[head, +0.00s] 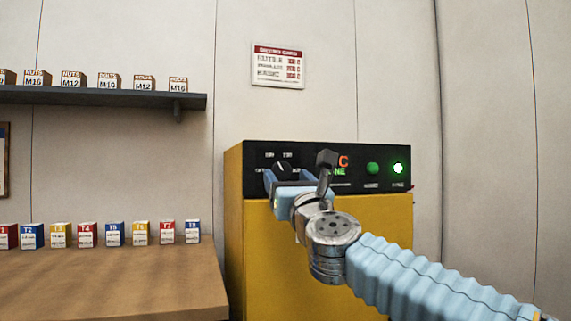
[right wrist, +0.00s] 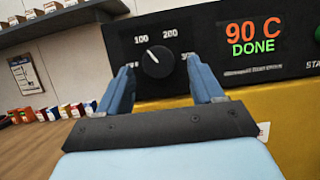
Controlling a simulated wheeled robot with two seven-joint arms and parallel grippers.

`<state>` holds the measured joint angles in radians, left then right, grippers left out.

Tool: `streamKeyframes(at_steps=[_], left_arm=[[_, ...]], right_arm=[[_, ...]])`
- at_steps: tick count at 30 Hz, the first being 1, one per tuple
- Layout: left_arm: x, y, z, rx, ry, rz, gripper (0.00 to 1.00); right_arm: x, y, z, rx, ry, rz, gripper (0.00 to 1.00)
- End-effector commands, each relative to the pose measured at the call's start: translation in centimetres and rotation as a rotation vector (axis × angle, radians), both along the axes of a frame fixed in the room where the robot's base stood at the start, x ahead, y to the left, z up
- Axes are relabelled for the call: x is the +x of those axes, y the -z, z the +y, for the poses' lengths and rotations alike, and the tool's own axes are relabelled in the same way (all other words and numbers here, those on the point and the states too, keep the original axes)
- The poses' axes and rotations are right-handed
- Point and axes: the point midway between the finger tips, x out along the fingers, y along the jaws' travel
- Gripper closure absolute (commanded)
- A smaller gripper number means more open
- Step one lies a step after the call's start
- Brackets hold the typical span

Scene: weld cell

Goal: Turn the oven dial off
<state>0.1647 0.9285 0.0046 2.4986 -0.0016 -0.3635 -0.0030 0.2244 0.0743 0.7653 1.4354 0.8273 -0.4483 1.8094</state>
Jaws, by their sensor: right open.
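The oven (head: 320,250) is a yellow cabinet with a black control panel (head: 350,180) along its top. The black oven dial (right wrist: 157,61) is on the left of the panel; its white mark points up and left, toward the 100 label. In the head view the dial (head: 282,168) is partly hidden by my right gripper (head: 284,177). In the right wrist view my right gripper (right wrist: 160,78) is open and empty, its blue fingers on either side of the dial; I cannot tell if they touch it. My left gripper is not in view.
The panel display (right wrist: 253,37) reads 90 C DONE. A lit green lamp (head: 398,168) and a dimmer green button (head: 372,168) are at the panel's right. A wooden bench (head: 120,275) with several small boxes stands left, below a dark shelf (head: 100,97) with more boxes.

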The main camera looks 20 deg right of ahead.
Motion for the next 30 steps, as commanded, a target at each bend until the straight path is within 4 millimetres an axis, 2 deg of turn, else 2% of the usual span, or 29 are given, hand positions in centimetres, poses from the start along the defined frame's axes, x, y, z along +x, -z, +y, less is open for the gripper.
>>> streamKeyframes(at_steps=[1,6,14,24,25,30], left_arm=[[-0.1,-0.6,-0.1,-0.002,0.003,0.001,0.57],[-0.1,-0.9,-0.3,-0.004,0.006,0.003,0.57],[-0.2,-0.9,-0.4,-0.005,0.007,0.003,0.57],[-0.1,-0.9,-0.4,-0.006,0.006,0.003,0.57],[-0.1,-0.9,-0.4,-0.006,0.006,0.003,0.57],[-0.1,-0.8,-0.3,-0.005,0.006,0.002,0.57]], right_arm=[[0.6,-0.5,0.1,0.001,-0.003,0.001,0.34],[1.5,-0.7,0.2,0.000,-0.002,0.000,0.34],[1.6,-0.6,0.1,-0.001,-0.001,0.000,0.34],[1.6,-0.6,0.1,-0.001,-0.001,0.000,0.86],[1.6,-0.6,0.1,-0.001,-0.001,0.000,0.88],[1.6,-0.6,0.1,-0.011,0.000,0.000,0.88]])
